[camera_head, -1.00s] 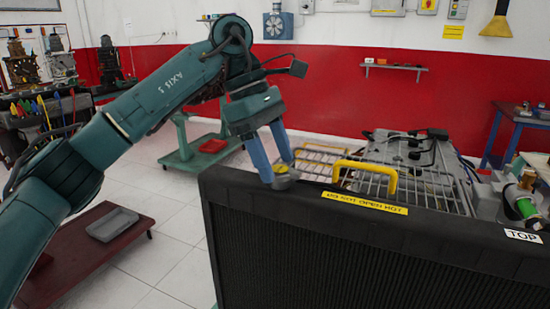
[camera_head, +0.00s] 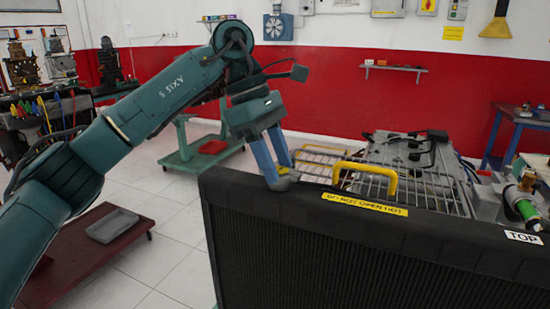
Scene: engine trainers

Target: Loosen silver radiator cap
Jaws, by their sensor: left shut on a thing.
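The silver radiator cap (camera_head: 283,180) sits on the top edge of the black radiator (camera_head: 330,245), near its left end. Only a small grey part of it shows between the fingertips. My left gripper (camera_head: 280,180) reaches down from above with its blue fingers and is shut on the cap. The gripper hides much of the cap, so I cannot tell how far it is turned. My right gripper is out of view.
A yellow handle (camera_head: 366,168) and a yellow "do not open hot" label (camera_head: 364,204) are right of the cap. A wire grille and engine parts lie behind the radiator. A maroon cart (camera_head: 75,262) with a grey tray (camera_head: 112,226) stands at left.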

